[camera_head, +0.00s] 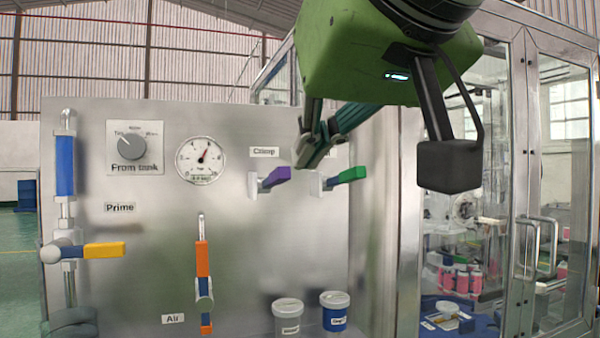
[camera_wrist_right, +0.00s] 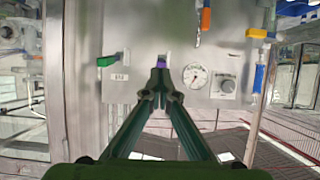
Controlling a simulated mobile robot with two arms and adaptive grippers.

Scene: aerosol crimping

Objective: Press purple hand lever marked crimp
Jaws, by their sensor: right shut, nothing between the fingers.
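The purple hand lever (camera_head: 274,178) sticks out to the right from a white mount on the steel panel. A small label (camera_head: 264,152) above it is blurred but looks like "Crimp". My right gripper (camera_head: 304,160) comes down from the upper right, shut and empty, its fingertips close to the lever's upper right in the head view. In the right wrist view, which is upside down, the shut fingertips (camera_wrist_right: 160,84) cover much of the purple lever (camera_wrist_right: 161,61). I cannot tell whether they touch it.
A green lever (camera_head: 351,175) sits just right of the purple one. A glass cabinet (camera_head: 516,150) stands at right.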

